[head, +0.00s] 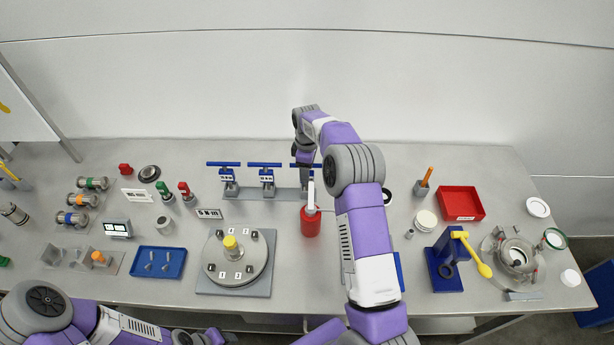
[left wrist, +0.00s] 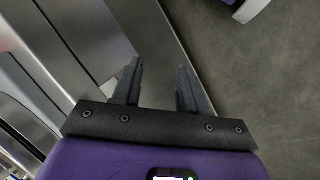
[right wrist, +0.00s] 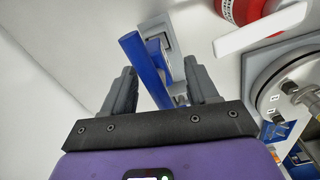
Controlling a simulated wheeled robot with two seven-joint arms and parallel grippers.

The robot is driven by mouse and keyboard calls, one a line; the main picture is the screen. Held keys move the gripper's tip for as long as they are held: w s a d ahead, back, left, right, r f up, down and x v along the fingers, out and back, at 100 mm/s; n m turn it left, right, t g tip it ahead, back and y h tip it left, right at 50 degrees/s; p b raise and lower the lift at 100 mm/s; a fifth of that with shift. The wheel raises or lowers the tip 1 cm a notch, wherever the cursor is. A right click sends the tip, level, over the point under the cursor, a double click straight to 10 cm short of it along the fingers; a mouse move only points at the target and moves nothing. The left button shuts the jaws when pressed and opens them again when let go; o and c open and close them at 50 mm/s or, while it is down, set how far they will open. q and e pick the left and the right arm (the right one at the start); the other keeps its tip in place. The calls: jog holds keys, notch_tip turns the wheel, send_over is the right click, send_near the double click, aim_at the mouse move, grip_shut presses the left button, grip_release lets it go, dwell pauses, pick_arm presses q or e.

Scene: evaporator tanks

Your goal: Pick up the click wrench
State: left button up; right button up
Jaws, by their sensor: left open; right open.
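No tool in view is plainly a click wrench, and I cannot tell which thing it is. My right gripper (right wrist: 160,66) is open at the third blue-handled valve at the back of the table. The valve's blue bar (right wrist: 146,66) shows between its fingers in the right wrist view; I cannot tell whether they touch. In the head view that valve is partly hidden by my right arm. An orange-handled tool (head: 429,174) stands in a grey holder. My left gripper (left wrist: 158,82) is open and empty, low by the table's front edge, with floor beyond it.
A red cylinder with a white lever (head: 311,222) stands just in front of the valves. Two other blue-handled valves (head: 228,178) are to the left. A round plate (head: 238,262), a blue tray (head: 158,263), a red tray (head: 460,203) and a yellow-handled blue stand (head: 446,262) crowd the table.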

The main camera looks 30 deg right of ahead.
notch_tip(320, 180, down, 2)
jog(key=shift+w+f, duration=0.15)
jog(key=shift+f, duration=0.05)
grip_shut()
jog(key=shift+r, duration=0.1)
